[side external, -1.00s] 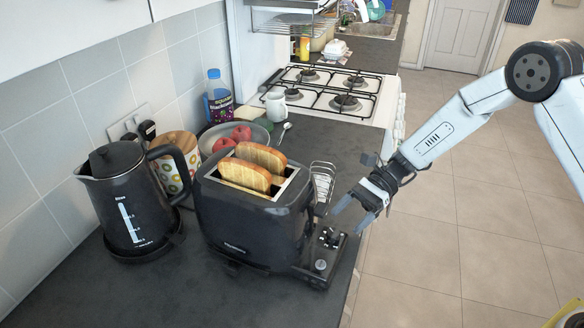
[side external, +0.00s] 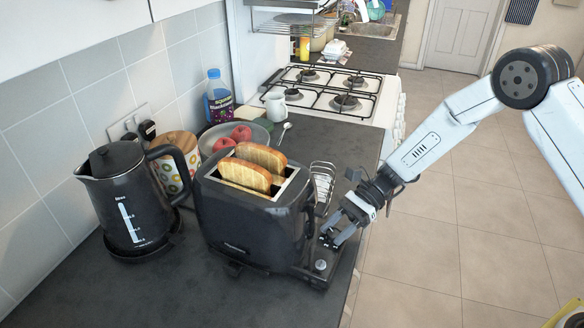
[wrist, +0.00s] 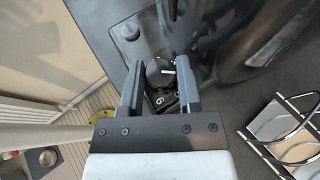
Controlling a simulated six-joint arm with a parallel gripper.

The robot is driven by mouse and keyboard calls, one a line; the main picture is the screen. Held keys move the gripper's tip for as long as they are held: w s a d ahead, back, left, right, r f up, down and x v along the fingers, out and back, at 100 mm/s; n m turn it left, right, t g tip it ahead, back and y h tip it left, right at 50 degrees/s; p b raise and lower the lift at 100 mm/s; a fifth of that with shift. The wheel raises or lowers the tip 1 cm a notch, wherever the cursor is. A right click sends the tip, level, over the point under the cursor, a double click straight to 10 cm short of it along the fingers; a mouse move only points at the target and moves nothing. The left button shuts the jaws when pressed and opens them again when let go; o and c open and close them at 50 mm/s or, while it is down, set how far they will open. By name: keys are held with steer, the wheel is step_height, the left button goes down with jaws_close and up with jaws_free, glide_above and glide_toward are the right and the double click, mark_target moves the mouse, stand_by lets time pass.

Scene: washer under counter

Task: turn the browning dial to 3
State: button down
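The black toaster (side external: 245,225) stands on the dark counter with two slices of toast (side external: 262,157) in its slots. Its browning dial (wrist: 158,74) is a round black knob with a short white mark on its right part in the wrist view. A white numeral, a 6 or a 9, shows beside the dial on the near side; other numerals are hidden or unreadable. My gripper (wrist: 160,67) is open, with one finger on each side of the dial. I cannot tell whether either finger touches it. In the side view my gripper (side external: 331,238) is low over the control panel.
A grey round knob (side external: 320,266) sits on the same panel, near my fingers. A wire toast rack (side external: 322,184) stands close behind my gripper. A black kettle (side external: 128,205) is left of the toaster. The floor side to the right is open.

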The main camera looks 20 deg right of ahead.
steer(key=shift+n+g, duration=0.3)
steer(key=n+g, duration=0.1)
steer(key=n+g+h, duration=0.2)
steer(key=n+g, duration=0.1)
steer(key=shift+w, duration=0.25)
steer(key=n+g+h, duration=0.4)
steer(key=shift+w+a+n, duration=0.1)
steer(key=shift+a+n, duration=0.1)
steer(key=shift+n, duration=0.1)
stand_by(0.3)
steer(key=shift+c, duration=1.5)
jaws_free()
steer(key=shift+m+t+y, duration=0.3)
steer(key=shift+m, duration=0.1)
